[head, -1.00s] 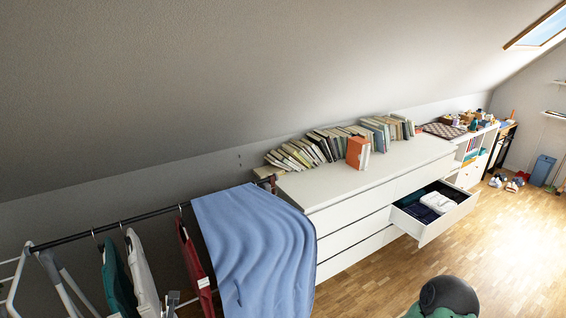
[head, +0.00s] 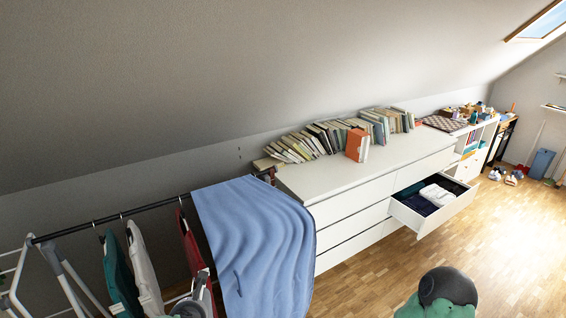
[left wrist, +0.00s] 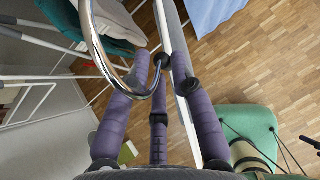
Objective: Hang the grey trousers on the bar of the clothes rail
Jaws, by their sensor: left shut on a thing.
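The clothes rail's dark bar (head: 110,217) runs along the left of the head view, with hung clothes and a blue cloth on it. My left gripper (head: 197,299) is at the lower edge, in front of and below the bar, by the red garment. The left wrist view shows its purple fingers (left wrist: 160,75) closed around a curved chrome hanger hook (left wrist: 98,45) with a dark ball tip. I cannot clearly make out the grey trousers in either view; anything hanging below the hook is hidden or out of frame. My right gripper is not in view.
A teal garment (head: 119,272), a white garment (head: 143,268) and a red garment (head: 193,243) hang left of the blue cloth (head: 255,240). A white dresser (head: 350,180) with an open drawer (head: 436,215) stands beyond.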

